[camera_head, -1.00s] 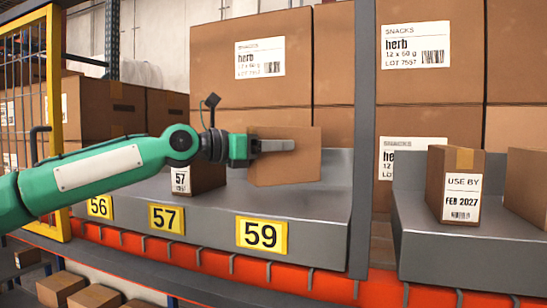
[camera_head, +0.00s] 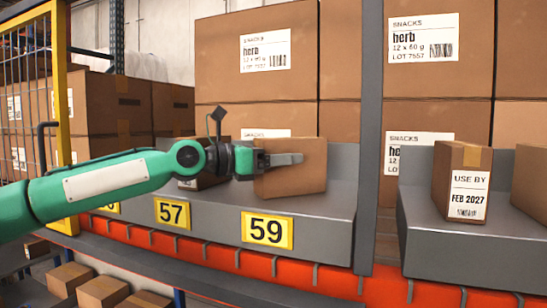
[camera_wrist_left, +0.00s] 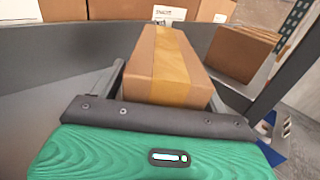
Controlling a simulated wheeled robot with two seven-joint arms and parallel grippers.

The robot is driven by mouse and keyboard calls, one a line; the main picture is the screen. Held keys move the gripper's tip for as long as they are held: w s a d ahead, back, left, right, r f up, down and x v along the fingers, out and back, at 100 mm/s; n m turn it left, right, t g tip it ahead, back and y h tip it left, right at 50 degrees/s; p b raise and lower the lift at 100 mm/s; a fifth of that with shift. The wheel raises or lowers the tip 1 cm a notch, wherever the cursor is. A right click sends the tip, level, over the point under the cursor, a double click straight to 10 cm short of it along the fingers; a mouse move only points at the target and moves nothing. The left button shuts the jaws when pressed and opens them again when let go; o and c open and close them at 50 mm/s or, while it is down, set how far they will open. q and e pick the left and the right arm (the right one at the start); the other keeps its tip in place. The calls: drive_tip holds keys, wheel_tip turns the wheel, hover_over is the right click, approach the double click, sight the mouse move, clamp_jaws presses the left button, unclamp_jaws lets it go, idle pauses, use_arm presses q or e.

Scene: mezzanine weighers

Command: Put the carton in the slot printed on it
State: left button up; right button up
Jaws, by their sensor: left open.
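A brown carton (camera_head: 300,182) stands at the grey shelf's place above the yellow 59 sign (camera_head: 267,230). My left gripper (camera_head: 290,159) is around it, with one finger across the near side. In the left wrist view the carton (camera_wrist_left: 165,50), with tan tape along its top, sits between the two fingers of my left gripper (camera_wrist_left: 165,75), which is open. The carton's printed label is hidden. It appears to be on the shelf, but its contact is hard to see. My right gripper is not in view.
Large herb boxes (camera_head: 258,75) rise behind. A grey post (camera_head: 369,130) separates the right shelf, holding a USE BY carton (camera_head: 462,165).

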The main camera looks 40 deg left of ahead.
use_arm(q)
drive_tip(key=shift+b+v, duration=0.75)
drive_tip(key=shift+v, duration=0.2)
drive_tip(key=b+v, duration=0.5)
drive_tip(key=v, duration=0.2)
drive_tip(key=shift+s, duration=0.2)
drive_tip(key=shift+b+v, duration=0.9)
drive_tip(key=shift+v, duration=0.5)
drive_tip(key=shift+r, duration=0.1)
